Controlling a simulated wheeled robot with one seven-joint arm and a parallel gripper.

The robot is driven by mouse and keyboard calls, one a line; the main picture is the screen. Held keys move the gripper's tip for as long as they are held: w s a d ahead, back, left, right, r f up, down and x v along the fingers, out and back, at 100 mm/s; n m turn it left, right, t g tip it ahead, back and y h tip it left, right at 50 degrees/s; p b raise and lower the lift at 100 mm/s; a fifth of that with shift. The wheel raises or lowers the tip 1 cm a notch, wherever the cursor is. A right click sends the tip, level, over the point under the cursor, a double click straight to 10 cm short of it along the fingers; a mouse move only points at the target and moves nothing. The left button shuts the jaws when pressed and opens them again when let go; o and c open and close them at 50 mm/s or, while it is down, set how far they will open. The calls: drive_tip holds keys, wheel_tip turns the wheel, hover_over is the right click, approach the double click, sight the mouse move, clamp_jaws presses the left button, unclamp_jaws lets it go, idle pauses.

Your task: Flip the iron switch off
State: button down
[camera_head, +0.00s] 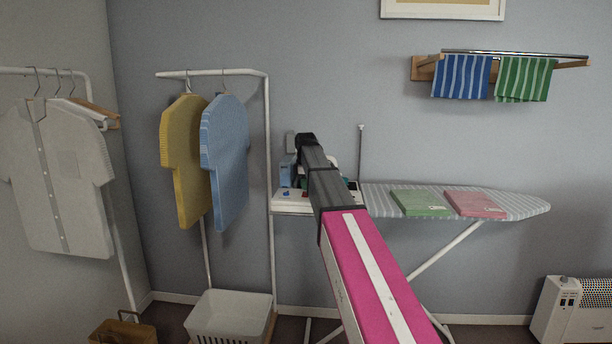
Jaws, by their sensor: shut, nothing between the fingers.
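On the left end of the ironing board stands a white base (290,198) with a blue item (286,174) on it. I cannot tell if the blue item is part of the iron. A small grey fitting (290,143) is on the wall just above. I cannot tell whether it is the switch. My pink and black arm reaches up across the board to this spot and covers much of it. My gripper is hidden behind the arm's far end, so its contact with anything does not show. The switch's position cannot be made out.
Green (420,204) and pink (475,204) folded cloths lie on the striped ironing board (530,206). A rack (267,120) with yellow and blue shirts stands left of it. A white basket (230,310) and a heater (570,310) stand on the floor. Towels hang upper right.

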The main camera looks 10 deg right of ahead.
drive_tip(key=shift+w+f, duration=0.1)
drive_tip(key=shift+f, duration=0.65)
drive_tip(key=shift+f, duration=0.2)
drive_tip(key=shift+s+a+r, duration=0.1)
drive_tip(key=shift+s+a, duration=0.05)
drive_tip(key=shift+s, duration=0.55)
drive_tip(key=shift+r, duration=0.1)
drive_tip(key=shift+r, duration=0.1)
